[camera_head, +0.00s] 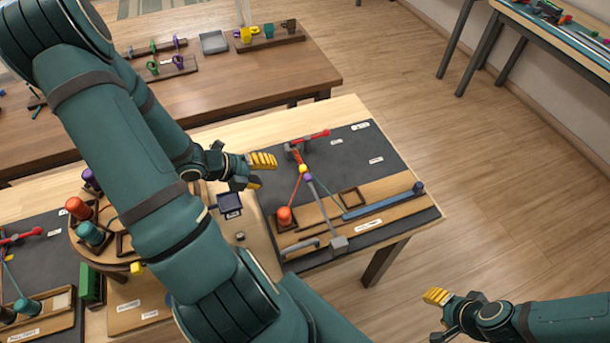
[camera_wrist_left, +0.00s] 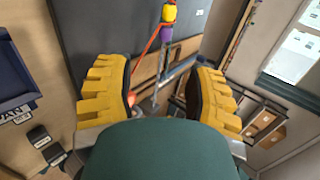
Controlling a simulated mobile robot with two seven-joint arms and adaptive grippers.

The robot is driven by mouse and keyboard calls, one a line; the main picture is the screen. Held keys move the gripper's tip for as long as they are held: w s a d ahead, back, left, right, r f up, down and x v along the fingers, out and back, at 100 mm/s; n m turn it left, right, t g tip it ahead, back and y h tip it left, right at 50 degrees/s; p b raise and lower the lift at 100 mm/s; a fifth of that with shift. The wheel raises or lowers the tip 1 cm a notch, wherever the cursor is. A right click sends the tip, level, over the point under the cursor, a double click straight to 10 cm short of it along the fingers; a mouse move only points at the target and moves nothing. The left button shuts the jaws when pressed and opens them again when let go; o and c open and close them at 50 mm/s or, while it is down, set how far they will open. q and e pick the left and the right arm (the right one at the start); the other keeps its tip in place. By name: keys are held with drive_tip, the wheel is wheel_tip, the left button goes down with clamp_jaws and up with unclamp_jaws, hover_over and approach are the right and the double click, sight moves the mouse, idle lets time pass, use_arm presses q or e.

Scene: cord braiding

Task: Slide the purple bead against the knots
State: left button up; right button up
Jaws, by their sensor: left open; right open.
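The purple bead (camera_head: 308,177) sits just below a yellow bead-like piece (camera_head: 303,168) on the cords, over the dark mat (camera_head: 265,195). In the left wrist view the purple bead (camera_wrist_left: 166,32) and the yellow piece (camera_wrist_left: 168,14) are at the top, beyond the fingertips. The knots are too small to make out. My left gripper (camera_head: 260,172) is open and empty, left of the bead and apart from it; its yellow fingers also show in the left wrist view (camera_wrist_left: 160,72). My right gripper (camera_head: 437,301) is open and empty, off the table at lower right.
An orange bobbin (camera_head: 284,217) stands on the wooden strip with a cord running up to the beads. A red bar (camera_head: 312,137) is at the mat's top. A grey bar (camera_head: 323,208) and a blue bar (camera_head: 385,203) lie below. A turntable with bobbins (camera_head: 78,208) is at left.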

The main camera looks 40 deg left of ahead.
sight(306, 180)
use_arm(q)
drive_tip(key=shift+h, duration=0.3)
drive_tip(key=b+x, duration=0.1)
drive_tip(key=x, duration=0.3)
drive_tip(key=b+x, duration=0.1)
drive_tip(key=x, duration=0.3)
drive_tip(key=d+b+x, duration=0.1)
drive_tip(key=x, duration=0.3)
drive_tip(key=shift+r, duration=0.25)
drive_tip(key=shift+w+d+f, duration=0.3)
drive_tip(key=shift+w+f, duration=0.05)
drive_tip(key=shift+w, duration=0.15)
drive_tip(key=shift+o, duration=0.2)
clamp_jaws()
